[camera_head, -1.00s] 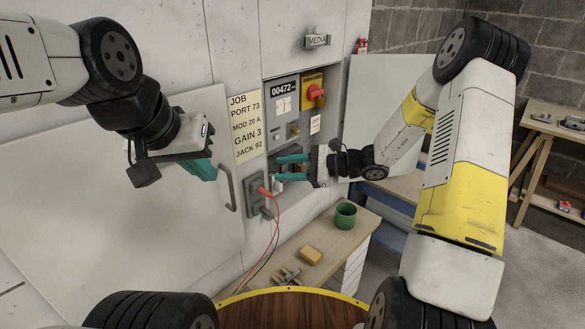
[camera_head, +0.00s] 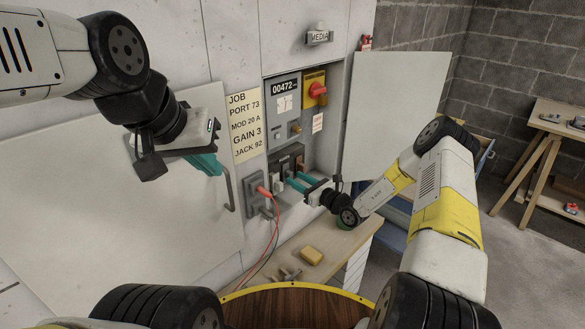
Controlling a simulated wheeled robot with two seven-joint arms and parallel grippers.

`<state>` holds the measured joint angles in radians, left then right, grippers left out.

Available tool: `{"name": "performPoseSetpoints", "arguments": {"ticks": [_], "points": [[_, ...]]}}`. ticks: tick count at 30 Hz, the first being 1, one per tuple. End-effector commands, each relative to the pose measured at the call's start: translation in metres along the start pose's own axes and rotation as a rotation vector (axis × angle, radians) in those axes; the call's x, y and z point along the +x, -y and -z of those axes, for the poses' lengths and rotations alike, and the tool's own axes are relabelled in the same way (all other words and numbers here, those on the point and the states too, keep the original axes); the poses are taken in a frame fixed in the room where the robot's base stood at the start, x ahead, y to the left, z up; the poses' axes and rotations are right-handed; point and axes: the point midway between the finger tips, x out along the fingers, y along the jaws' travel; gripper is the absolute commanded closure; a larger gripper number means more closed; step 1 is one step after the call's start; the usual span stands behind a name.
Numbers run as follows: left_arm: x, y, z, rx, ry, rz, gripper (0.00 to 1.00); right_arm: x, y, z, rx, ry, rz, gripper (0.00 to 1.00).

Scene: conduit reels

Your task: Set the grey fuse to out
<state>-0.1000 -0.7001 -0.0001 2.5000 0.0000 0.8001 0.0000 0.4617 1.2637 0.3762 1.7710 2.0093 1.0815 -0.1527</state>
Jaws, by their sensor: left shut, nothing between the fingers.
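The open cabinet holds a row of dark fuse blocks (camera_head: 278,165) low inside it, with a brownish one (camera_head: 299,163) at the right end. I cannot tell for sure which is the grey fuse; my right gripper may hide part of it. My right gripper (camera_head: 292,180) reaches in from the right, its teal fingers apart just below and in front of the fuse row. I see nothing between them. My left gripper (camera_head: 211,168) is shut and empty, in front of the cabinet's left door, well away from the fuses.
A red rotary switch (camera_head: 317,90) on a yellow plate sits above. A grey socket box (camera_head: 255,192) with a red plug and cables is left below. The wooden bench (camera_head: 335,240) bears a yellow block (camera_head: 311,255). The right door (camera_head: 395,115) stands open.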

Motion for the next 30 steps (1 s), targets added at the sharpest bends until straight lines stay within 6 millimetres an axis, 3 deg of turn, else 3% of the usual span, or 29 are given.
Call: {"name": "performPoseSetpoints", "arguments": {"ticks": [6,16,22,30], "points": [[0.000,0.000,0.000,0.000,0.000,0.000,1.00,0.025,0.000,0.000,-0.001,-0.001,-0.001,0.62],[0.000,0.000,0.000,0.000,0.000,0.000,1.00,0.029,0.000,0.000,-0.001,-0.001,0.000,0.62],[0.000,0.000,0.000,0.000,0.000,0.000,1.00,0.028,0.000,0.000,-0.001,-0.001,-0.001,1.00],[0.000,0.000,0.000,0.000,0.000,0.000,1.00,0.028,0.000,0.000,-0.001,-0.001,-0.001,1.00]]}}
